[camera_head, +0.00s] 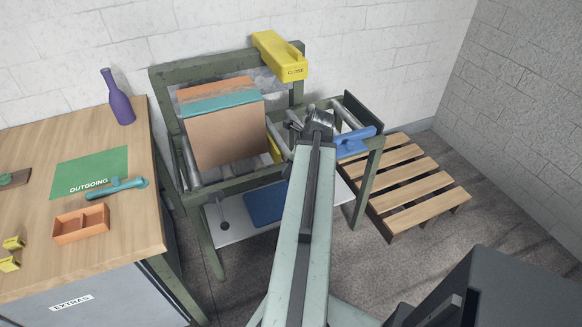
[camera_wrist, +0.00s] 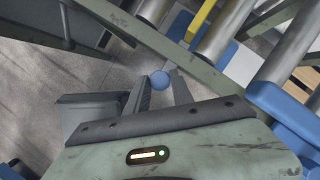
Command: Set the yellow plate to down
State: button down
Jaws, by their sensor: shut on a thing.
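A narrow yellow plate (camera_head: 274,150) stands at the right of the large brown box, beside the rollers; most of it is hidden. In the wrist view a yellow strip (camera_wrist: 201,18), likely the same plate, lies between metal rollers. A yellow block (camera_head: 279,56) with dark lettering sits on top of the green frame.
A blue block (camera_head: 355,142) is to the right, near a wooden pallet (camera_head: 412,180). The wooden table (camera_head: 132,215) on the left holds a purple bottle (camera_head: 118,98) and an orange tray (camera_head: 82,223).

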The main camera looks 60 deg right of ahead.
dwell(0.7)
notch_tip(320, 180, down, 5)
jog(key=b, duration=0.5)
jog(key=shift+s+a+r, duration=0.1)
jog(key=shift+r, duration=0.1)
jog(key=c, duration=1.1)
grip_release()
